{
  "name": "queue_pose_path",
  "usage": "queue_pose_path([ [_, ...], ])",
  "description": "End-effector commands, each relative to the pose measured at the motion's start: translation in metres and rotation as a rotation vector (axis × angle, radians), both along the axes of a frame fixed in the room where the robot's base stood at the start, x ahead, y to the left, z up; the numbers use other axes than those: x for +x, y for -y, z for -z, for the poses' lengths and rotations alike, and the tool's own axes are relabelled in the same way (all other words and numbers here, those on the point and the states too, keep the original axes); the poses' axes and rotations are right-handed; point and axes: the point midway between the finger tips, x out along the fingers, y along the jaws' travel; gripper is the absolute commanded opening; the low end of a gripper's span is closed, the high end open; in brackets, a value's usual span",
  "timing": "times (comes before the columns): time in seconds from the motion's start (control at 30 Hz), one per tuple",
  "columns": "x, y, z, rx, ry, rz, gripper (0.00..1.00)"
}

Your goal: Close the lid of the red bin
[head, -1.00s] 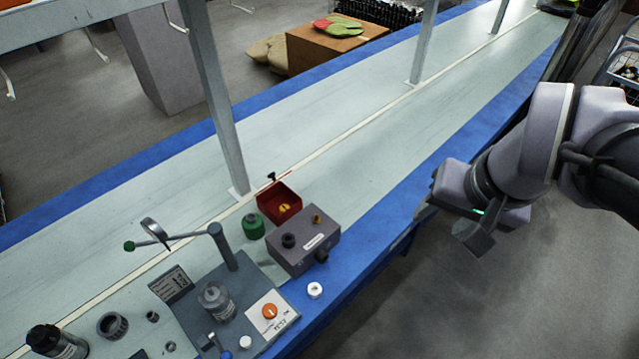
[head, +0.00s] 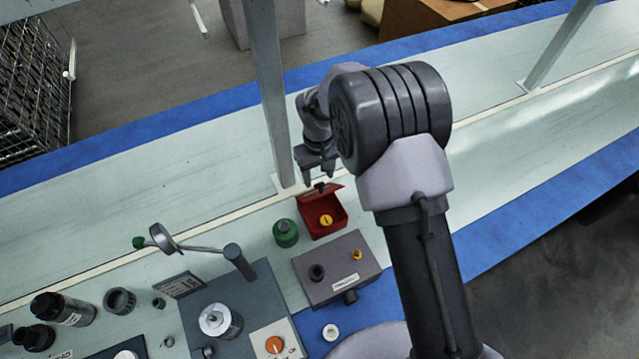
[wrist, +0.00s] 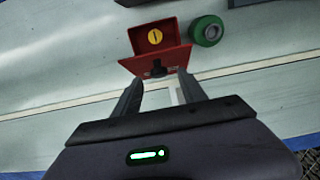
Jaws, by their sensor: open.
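The red bin (head: 330,224) stands on the bench with its lid (head: 316,194) open, swung up at the back edge. A round yellow piece (head: 326,220) lies inside. My gripper (head: 317,178) is behind the lid, pointing down, open and empty. In the wrist view, the bin (wrist: 137,42) is beyond the fingertips. The lid (wrist: 178,58) there carries a dark knob (wrist: 158,68) on its outer side, lined up between the open fingers of my gripper (wrist: 161,86). I cannot tell whether the fingers touch the lid.
A grey control box (head: 320,284) sits in front. A shelf post (head: 265,80) rises behind, close to my gripper. The bench (head: 510,150) to the right is clear.

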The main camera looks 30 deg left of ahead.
Motion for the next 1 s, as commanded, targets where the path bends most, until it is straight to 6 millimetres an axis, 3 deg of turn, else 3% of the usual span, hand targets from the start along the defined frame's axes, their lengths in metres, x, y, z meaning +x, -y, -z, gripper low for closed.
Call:
queue_pose_path([
  [0.03, 0.000, 0.000, 0.013, -0.002, -0.001, 0.001, 0.49],
  [0.2, 0.000, 0.000, 0.033, 0.001, -0.001, 0.003, 0.49],
  [0.57, 0.001, 0.000, 0.037, 0.001, 0.001, 0.003, 0.49],
  [0.8, 0.000, 0.000, 0.037, 0.001, 0.001, 0.003, 0.02],
  [1.0, 0.001, 0.000, 0.037, 0.001, 0.001, 0.003, 0.00],
])
